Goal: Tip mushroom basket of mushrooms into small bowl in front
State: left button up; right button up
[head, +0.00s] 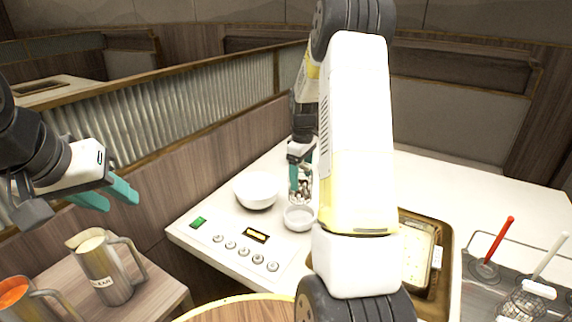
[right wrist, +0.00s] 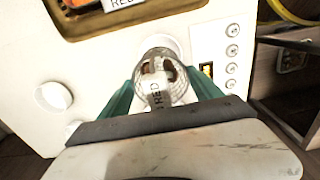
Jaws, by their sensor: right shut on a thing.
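The mushroom basket (right wrist: 163,92) is a small wire-mesh basket with a label and brown-and-white mushrooms inside. My right gripper (head: 300,178) is shut on it, with teal fingers on both sides in the right wrist view. In the head view the basket (head: 303,190) hangs just behind and above the small white bowl (head: 299,218), partly hidden by my right arm. The bowl's rim (right wrist: 158,42) shows just beyond the basket in the right wrist view. No mushrooms can be made out in the bowl. My left gripper (head: 112,194) is open and empty at the left, away from the counter.
A larger white bowl (head: 257,192) stands left of the small one. A control panel with knobs (head: 245,252) lies in front. A brown tray (head: 446,240) is at the right. Metal jugs (head: 116,268) stand on a side table. Another white bowl (right wrist: 54,98) shows in the right wrist view.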

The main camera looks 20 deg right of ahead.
jog(key=shift+f, duration=4)
